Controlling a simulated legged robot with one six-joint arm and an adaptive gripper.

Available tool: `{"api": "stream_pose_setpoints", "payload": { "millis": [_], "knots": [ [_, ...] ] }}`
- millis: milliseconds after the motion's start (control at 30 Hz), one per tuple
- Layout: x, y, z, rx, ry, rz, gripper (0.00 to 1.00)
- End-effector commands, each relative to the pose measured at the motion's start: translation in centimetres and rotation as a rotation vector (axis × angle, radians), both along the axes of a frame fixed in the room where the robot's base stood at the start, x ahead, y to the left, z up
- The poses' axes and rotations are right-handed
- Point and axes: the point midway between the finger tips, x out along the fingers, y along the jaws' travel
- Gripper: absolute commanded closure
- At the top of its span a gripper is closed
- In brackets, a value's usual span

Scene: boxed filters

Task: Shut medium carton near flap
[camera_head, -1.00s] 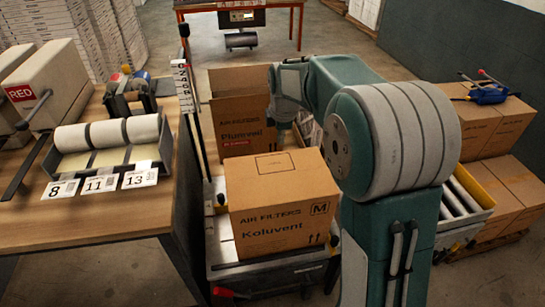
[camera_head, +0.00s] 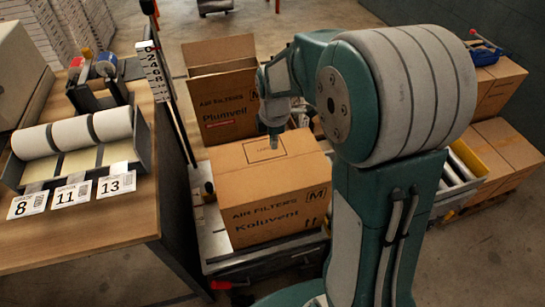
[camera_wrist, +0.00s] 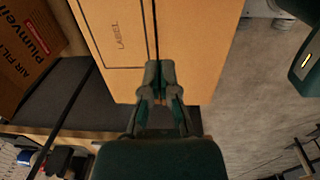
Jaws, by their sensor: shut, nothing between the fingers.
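The medium carton (camera_head: 270,195), brown and marked M and Koluvent, stands upright on a grey bench. Its top flaps (camera_head: 300,145) look flat, with a printed label outline. In the wrist view, a dark seam runs across the carton top (camera_wrist: 205,45), beside the word LABEL. My gripper (camera_head: 273,140) points down at this top, near the label outline. Its fingers (camera_wrist: 158,72) are shut and empty over the seam in the wrist view. Whether they touch the cardboard I cannot tell. My arm hides the right part of the carton top.
A Plumveil carton (camera_head: 222,105) with raised flaps stands behind; it also shows in the wrist view (camera_wrist: 25,50). A wooden table (camera_head: 90,225) with rolls and number cards is at left. More cartons (camera_head: 508,150) are stacked at right.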

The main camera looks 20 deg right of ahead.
Motion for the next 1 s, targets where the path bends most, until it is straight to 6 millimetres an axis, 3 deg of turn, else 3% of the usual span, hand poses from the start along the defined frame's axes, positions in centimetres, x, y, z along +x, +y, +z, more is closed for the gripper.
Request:
{"api": "stream_pose_setpoints", "payload": {
  "millis": [200, 400, 1000],
  "knots": [
    [0.1, 0.1, -4.3, 0.000, 0.005, 0.001, 1.00],
    [0.3, 0.1, -6.7, 0.000, 0.002, 0.001, 1.00],
    [0.5, 0.1, -8.0, 0.000, 0.032, 0.001, 1.00]
  ]
}}
